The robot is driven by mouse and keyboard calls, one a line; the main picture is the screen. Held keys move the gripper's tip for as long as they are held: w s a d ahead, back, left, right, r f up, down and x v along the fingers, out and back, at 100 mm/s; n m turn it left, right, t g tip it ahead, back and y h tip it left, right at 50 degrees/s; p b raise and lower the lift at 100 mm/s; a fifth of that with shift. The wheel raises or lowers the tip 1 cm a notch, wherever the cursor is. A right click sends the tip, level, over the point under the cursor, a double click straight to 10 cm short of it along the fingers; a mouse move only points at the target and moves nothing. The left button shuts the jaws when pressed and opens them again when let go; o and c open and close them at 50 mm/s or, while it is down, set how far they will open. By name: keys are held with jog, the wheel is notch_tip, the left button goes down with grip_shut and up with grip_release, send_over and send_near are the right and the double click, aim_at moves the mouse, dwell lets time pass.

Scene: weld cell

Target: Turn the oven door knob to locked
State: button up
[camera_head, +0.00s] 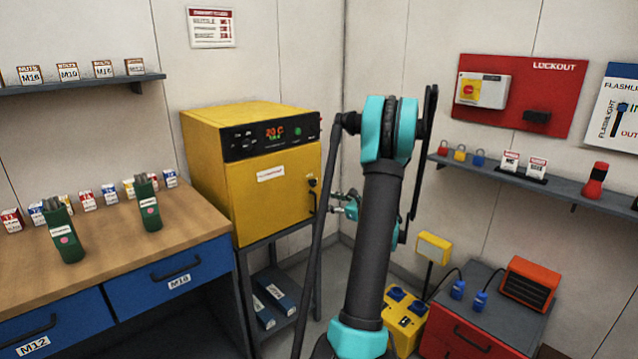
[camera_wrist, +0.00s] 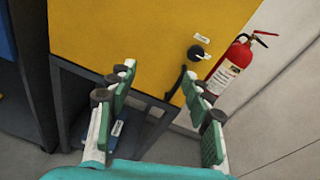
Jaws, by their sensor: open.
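The yellow oven (camera_head: 268,190) stands on a grey stand left of my arm, with a black panel (camera_head: 270,138) showing a red readout. Its door is closed. The door knob (camera_head: 313,182) is a small black knob on the right of the door. In the wrist view the knob (camera_wrist: 196,52) shows a pale pointer on a black base, beside a small white label (camera_wrist: 202,38) whose text is too small to read. A dark door handle (camera_wrist: 176,84) is below it. My gripper (camera_wrist: 158,78) is open and empty, in front of the door's lower part, apart from the knob.
A red fire extinguisher (camera_wrist: 232,68) stands close to the right of the oven. A wooden workbench (camera_head: 110,245) with green holders is at the left. A yellow power box (camera_head: 404,316) and red cabinet (camera_head: 470,325) stand at the right.

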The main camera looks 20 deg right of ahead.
jog(key=d+m+t, duration=0.2)
jog(key=d+m, duration=0.1)
jog(key=d, duration=0.4)
jog(key=h, duration=0.1)
send_near(314, 183)
jog(key=x, duration=0.9)
jog(key=shift+w+d, duration=0.1)
jog(key=shift+w, duration=0.05)
jog(key=shift+c, duration=0.3)
jog(key=c, duration=1.1)
jog(key=shift+o, duration=0.2)
